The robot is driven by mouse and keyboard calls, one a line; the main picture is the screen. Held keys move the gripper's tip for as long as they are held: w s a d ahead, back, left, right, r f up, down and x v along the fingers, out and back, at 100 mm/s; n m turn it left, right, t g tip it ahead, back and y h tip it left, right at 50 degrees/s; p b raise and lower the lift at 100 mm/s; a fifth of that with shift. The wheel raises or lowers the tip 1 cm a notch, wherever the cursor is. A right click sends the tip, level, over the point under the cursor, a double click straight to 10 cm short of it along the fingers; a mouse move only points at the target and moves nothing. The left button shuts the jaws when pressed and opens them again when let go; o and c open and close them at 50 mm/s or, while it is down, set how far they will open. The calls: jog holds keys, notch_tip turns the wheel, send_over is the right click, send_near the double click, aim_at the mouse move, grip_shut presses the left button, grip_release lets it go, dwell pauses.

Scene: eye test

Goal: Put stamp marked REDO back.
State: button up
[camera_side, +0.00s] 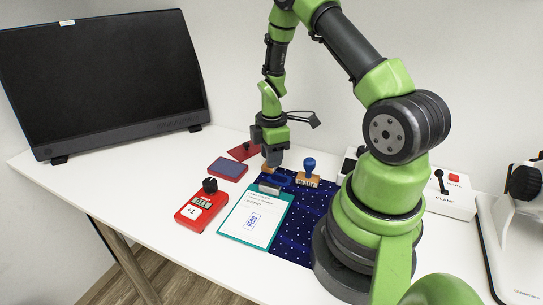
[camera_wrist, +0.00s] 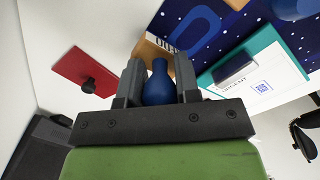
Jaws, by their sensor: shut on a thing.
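My gripper (camera_side: 271,150) is shut on the blue handle of a stamp (camera_wrist: 158,90). Its wooden body shows beyond the fingers in the wrist view, with dark lettering only partly visible. In the side view the held stamp (camera_side: 268,165) is over or near the far left part of the navy dotted mat (camera_side: 294,240); I cannot tell whether it touches. A lighter blue outline (camera_wrist: 193,27) on the mat lies just past the stamp in the wrist view. A second stamp (camera_side: 308,174) with a blue knob stands upright on the mat, right of my gripper.
A teal clipboard (camera_side: 236,238) with paper bearing a blue REDO print lies in front. A red ink pad (camera_side: 228,169), a red plate with black knob (camera_side: 244,150) and a red device (camera_side: 201,205) are left. A white CLAMP box (camera_side: 452,196) is right, a monitor (camera_side: 105,75) back left.

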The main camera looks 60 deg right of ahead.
jog(key=shift+f, duration=0.25)
jog(key=shift+f, duration=0.15)
jog(key=o, duration=0.8)
notch_tip(320, 180, up, 12)
jog(key=s+a+r+m+t, duration=0.2)
jog(key=a+r+m, duration=0.2)
jog(key=a+r, duration=0.3)
jog(key=s+a+r+m+t, duration=0.2)
jog(key=a+r+m+t, duration=0.15)
jog(key=a+r, duration=0.4)
jog(key=s+a+r+m, duration=0.1)
jog(key=s, duration=0.1)
jog(key=s+a+m+t+y, duration=0.1)
jog(key=s+a+m, duration=0.1)
jog(key=s+a+r+m+y, duration=0.1)
jog(key=s+m, duration=0.1)
jog(key=shift+s+a+r+m+t, duration=0.25)
jog(key=shift+r+t, duration=0.05)
jog(key=shift+t, duration=0.05)
